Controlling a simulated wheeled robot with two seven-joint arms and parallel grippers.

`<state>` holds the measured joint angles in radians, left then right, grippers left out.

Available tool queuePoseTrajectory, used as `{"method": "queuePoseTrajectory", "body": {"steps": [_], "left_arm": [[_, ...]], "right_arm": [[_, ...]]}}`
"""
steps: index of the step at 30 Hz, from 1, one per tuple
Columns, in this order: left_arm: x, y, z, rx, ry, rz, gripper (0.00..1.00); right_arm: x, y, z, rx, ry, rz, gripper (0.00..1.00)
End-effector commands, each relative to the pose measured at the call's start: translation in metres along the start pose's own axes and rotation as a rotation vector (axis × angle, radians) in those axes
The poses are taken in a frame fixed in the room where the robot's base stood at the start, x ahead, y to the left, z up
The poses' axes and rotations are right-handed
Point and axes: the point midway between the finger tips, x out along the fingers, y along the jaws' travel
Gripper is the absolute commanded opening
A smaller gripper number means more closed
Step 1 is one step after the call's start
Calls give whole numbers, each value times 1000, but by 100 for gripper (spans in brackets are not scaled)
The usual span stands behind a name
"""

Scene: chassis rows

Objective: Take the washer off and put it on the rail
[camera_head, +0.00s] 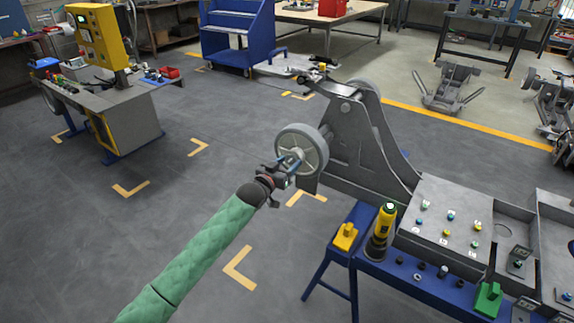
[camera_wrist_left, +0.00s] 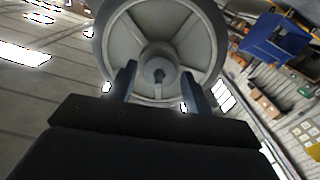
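A grey spoked wheel (camera_head: 302,150) is mounted on the side of the grey chassis (camera_head: 352,150). In the left wrist view the wheel (camera_wrist_left: 108,35) fills the top, and a round grey washer-like disc (camera_wrist_left: 158,70) with a dark centre sits at its hub. My left gripper (camera_head: 288,168) is at the wheel's face; in the wrist view its two blue fingers (camera_wrist_left: 160,82) stand apart on either side of the hub disc, with gaps visible. I cannot tell the washer clearly from the hub. My right gripper is not in view.
A blue bench (camera_head: 352,262) stands right of my left arm. Its front strip, possibly the rail, carries several small dark parts (camera_head: 420,266). A yellow-black tool (camera_head: 381,232), a yellow block (camera_head: 345,237) and a green block (camera_head: 488,299) are there. A grey panel (camera_head: 440,190) holds coloured pieces.

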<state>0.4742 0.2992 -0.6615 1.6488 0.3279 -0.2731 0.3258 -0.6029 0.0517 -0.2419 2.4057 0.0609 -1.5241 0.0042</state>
Motion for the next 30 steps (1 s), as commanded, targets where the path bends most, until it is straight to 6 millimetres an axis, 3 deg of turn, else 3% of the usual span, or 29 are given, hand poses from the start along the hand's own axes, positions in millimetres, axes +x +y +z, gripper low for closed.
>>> {"method": "queuePoseTrajectory", "body": {"steps": [1,4,5,6,9,30], "left_arm": [[0,0,0,0,0,0,41],[0,0,0,0,0,0,21],[0,0,0,0,0,0,20],[0,0,0,0,0,0,36],[0,0,0,0,0,0,21],[-23,0,0,0,-1,0,21]], "right_arm": [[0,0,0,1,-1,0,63],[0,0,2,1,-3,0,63],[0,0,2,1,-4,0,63],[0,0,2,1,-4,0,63],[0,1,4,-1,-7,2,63],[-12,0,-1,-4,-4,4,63]]}}
